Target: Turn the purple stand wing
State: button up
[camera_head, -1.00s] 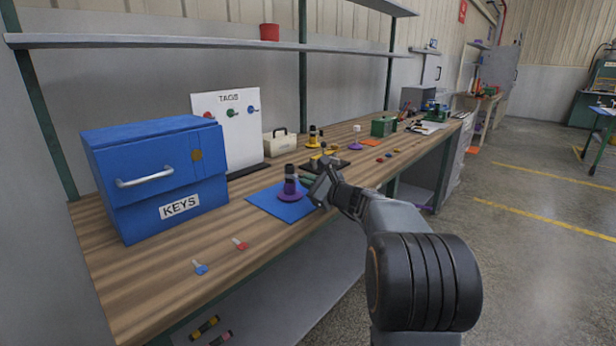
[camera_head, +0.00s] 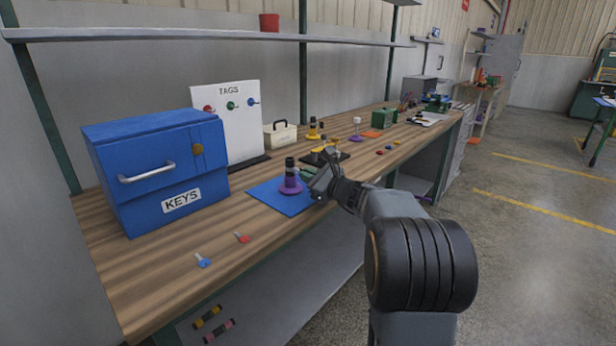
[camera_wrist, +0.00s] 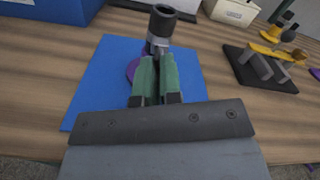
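The purple stand (camera_head: 290,188) has a round purple base and an upright dark post. It stands on a blue mat (camera_head: 268,199) on the bench. In the wrist view its dark post (camera_wrist: 160,22) rises just beyond the fingertips, and part of its purple base (camera_wrist: 132,69) shows left of the fingers. My gripper (camera_head: 310,176) is low over the mat, at the right side of the stand. Its green fingers (camera_wrist: 157,62) are close together with a narrow gap. They hide part of the stand, and I cannot tell whether they hold its wing.
A blue KEYS box (camera_head: 160,175) and a white TAGS board (camera_head: 228,125) stand behind. A black plate with yellow parts (camera_wrist: 262,68) lies right of the mat. Red (camera_head: 241,237) and blue (camera_head: 203,261) keys lie at the front left. The bench around them is clear.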

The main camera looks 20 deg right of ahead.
jog(key=o, duration=0.4)
jog(key=shift+s, duration=0.1)
jog(key=p+v, duration=0.2)
jog(key=v, duration=1.1)
jog(key=shift+s+d, duration=0.15)
jog(key=shift+s, duration=0.15)
